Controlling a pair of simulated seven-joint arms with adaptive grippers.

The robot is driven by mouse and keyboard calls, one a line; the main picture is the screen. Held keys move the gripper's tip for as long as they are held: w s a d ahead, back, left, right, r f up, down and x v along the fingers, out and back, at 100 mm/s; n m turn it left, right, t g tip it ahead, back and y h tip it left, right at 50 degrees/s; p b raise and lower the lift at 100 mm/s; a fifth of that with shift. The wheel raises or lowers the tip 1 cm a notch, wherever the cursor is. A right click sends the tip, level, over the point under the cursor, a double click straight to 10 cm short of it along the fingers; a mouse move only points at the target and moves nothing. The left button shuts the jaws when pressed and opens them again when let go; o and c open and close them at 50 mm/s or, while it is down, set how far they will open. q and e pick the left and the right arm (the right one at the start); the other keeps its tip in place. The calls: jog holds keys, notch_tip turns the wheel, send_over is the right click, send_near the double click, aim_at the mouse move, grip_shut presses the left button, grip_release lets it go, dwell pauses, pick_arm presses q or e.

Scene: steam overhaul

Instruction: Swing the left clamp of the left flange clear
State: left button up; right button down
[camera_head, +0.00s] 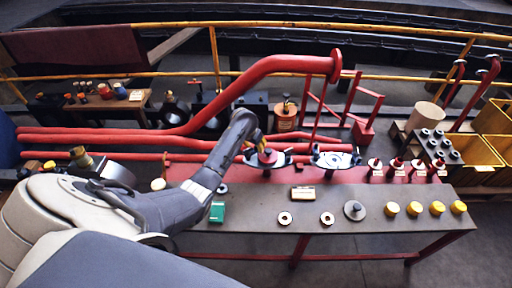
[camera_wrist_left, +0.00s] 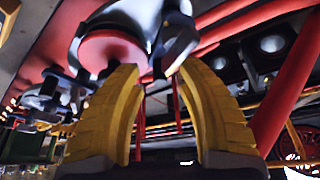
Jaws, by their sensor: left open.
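The left flange (camera_head: 267,156) has a red round top and sits on the red strip at the back of the bench, with dark clamp parts at its sides. Its left clamp (camera_head: 250,159) is partly covered by my left gripper (camera_head: 260,143) in the head view. I cannot tell whether the fingers touch the clamp. My right gripper is not in view.
A second flange (camera_head: 333,160) stands to the right, with several red-and-white valve parts (camera_head: 396,166) farther right. Yellow caps (camera_head: 414,208), pale rings (camera_head: 285,218) and a green box (camera_head: 217,212) lie along the bench front. Thick red pipes (camera_head: 270,72) run behind.

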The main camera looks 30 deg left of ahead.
pick_arm(q)
jog(key=shift+x, duration=0.75)
jog(key=shift+c, duration=0.3)
